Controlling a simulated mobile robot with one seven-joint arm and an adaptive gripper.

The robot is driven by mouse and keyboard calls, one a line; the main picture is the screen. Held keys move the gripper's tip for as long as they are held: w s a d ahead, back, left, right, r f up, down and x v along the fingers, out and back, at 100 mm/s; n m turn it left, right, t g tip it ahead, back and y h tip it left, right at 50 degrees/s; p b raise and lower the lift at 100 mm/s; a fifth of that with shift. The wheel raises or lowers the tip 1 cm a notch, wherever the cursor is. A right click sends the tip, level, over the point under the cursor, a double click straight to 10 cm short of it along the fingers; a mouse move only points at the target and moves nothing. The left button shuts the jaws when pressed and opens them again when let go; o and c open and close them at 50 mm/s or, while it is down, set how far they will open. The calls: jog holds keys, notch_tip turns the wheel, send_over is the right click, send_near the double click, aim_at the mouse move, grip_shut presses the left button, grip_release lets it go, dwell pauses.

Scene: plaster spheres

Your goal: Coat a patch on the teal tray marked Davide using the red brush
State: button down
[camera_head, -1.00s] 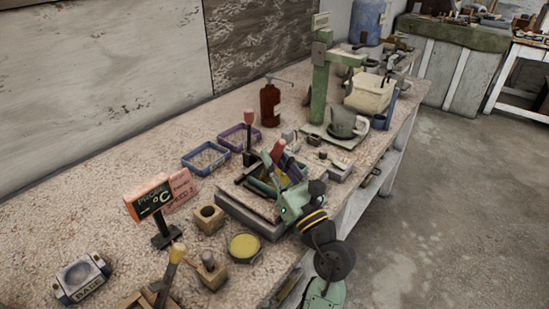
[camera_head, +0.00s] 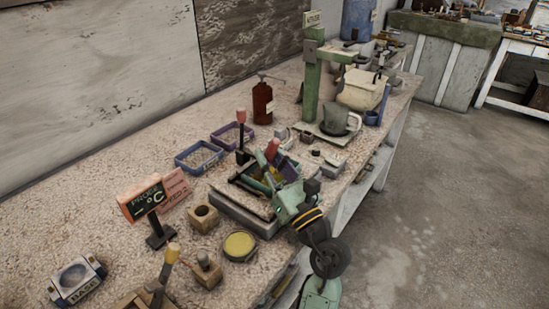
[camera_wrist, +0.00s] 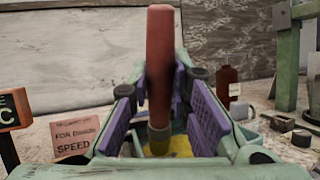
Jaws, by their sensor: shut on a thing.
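My gripper (camera_head: 268,172) is shut on a red brush (camera_head: 272,149), over the low grey workstation on the bench. In the wrist view the brush (camera_wrist: 160,60) stands nearly upright between the purple finger pads of my gripper (camera_wrist: 160,112). Its lower end points down at a yellow area (camera_wrist: 182,146); whether it touches cannot be told. A teal edge (camera_head: 251,184) shows beside my gripper, perhaps the teal tray, but my gripper hides most of it. No name is readable on a tray.
A blue tray (camera_head: 200,157) and a purple tray (camera_head: 228,138) lie behind the workstation. A red bottle (camera_head: 262,104), a green stand (camera_head: 312,85) and a grey mug (camera_head: 336,120) are farther back. A round yellow dish (camera_head: 239,245) and a sign (camera_head: 146,198) stand nearer.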

jog(key=shift+w+a, duration=0.8)
jog(key=shift+a, duration=0.35)
jog(key=shift+s+d, duration=0.7)
jog(key=shift+d, duration=0.3)
jog(key=shift+s+d, duration=0.65)
jog(key=shift+d, duration=0.35)
jog(key=shift+w+a+r, duration=0.1)
jog(key=shift+w+a, duration=0.6)
jog(key=shift+a, duration=0.3)
jog(key=shift+w+a, duration=0.65)
jog(key=shift+a, duration=0.35)
jog(key=shift+s+d+r, duration=0.65)
jog(key=shift+d+r, duration=0.05)
jog(key=shift+d, duration=0.25)
